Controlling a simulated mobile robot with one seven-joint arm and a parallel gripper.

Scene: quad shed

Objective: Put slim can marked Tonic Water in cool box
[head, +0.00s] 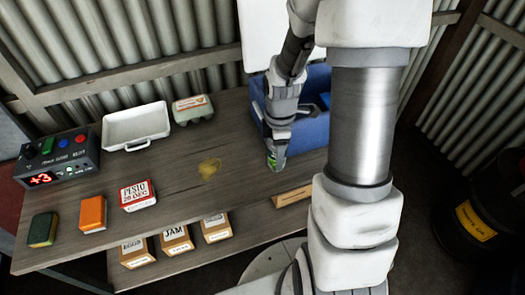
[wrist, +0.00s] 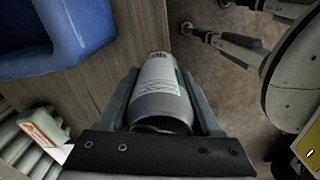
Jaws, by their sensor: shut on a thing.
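My gripper (head: 276,164) is shut on a slim can (wrist: 160,92), silver with a pale label and some green. The wrist view shows the can lying between the two fingers, and its name cannot be read. In the head view only a small green and white part of the can (head: 278,160) shows below the gripper. The blue cool box (head: 300,132) stands at the right end of the table, just behind the gripper and partly hidden by my arm. Its blue wall also shows at the upper left of the wrist view (wrist: 75,45). The can is outside the box.
The wooden table (head: 180,170) also holds a white tray (head: 136,127), an egg carton (head: 192,108), a pesto box (head: 137,195), an orange block (head: 93,213), a green sponge (head: 43,229) and a button panel (head: 60,160). Cartons (head: 176,240) stand lower in front. A dark barrel (head: 480,215) is at right.

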